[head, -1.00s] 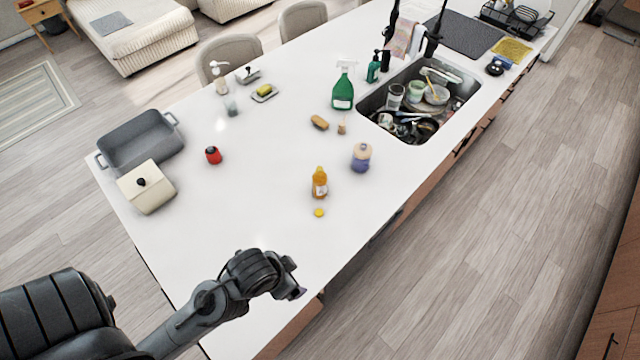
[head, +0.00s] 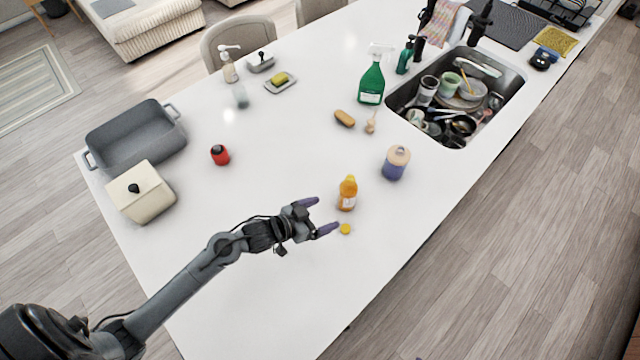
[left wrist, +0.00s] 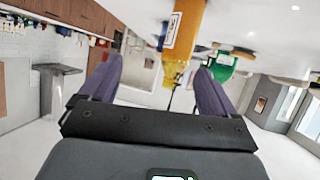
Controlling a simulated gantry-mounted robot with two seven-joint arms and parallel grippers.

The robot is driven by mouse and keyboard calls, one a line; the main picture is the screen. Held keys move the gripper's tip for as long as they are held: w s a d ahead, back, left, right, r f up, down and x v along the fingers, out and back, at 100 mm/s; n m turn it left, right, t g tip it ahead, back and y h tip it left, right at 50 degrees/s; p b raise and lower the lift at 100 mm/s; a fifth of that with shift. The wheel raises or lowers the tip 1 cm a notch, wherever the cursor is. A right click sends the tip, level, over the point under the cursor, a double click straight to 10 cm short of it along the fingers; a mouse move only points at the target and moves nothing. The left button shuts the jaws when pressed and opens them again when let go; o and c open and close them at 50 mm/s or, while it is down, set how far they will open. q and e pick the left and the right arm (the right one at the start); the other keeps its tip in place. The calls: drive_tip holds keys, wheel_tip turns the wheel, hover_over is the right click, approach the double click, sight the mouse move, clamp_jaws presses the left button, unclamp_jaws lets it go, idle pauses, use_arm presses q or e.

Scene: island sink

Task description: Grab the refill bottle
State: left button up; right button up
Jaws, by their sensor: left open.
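The refill bottle, which I take to be the small orange bottle (head: 347,194) with a white label, stands upright on the white counter. In the left wrist view the bottle (left wrist: 184,38) shows beyond and between the spread fingers, nearer the right one. Its end runs off the top edge there. My right gripper is in neither view now.
A lidded purple jar (head: 396,163) stands to the right of the bottle. A brown brush (head: 345,118) and a green spray bottle (head: 371,82) are farther back, by the sink (head: 400,98) full of dishes. A red timer-like object (head: 220,155) stands left.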

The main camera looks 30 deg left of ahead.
sight(348, 190)
use_arm(q)
drive_tip(key=shift+t, duration=0.4)
drive_tip(key=w, duration=0.2)
drive_tip(key=w+f+b, duration=0.1)
drive_tip(key=w, duration=0.2)
drive_tip(key=w+f+b, duration=0.1)
drive_tip(key=w, duration=0.1)
drive_tip(key=shift+w+a, duration=0.1)
drive_tip(key=shift+w, duration=0.2)
drive_tip(key=shift+m, duration=0.3)
drive_tip(key=shift+x, duration=3.2)
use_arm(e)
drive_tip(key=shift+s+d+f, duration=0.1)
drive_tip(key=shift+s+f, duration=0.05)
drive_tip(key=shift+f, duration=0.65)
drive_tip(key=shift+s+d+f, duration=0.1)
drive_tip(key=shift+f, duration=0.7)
use_arm(q)
drive_tip(key=shift+r, duration=0.1)
drive_tip(key=c, duration=1.2)
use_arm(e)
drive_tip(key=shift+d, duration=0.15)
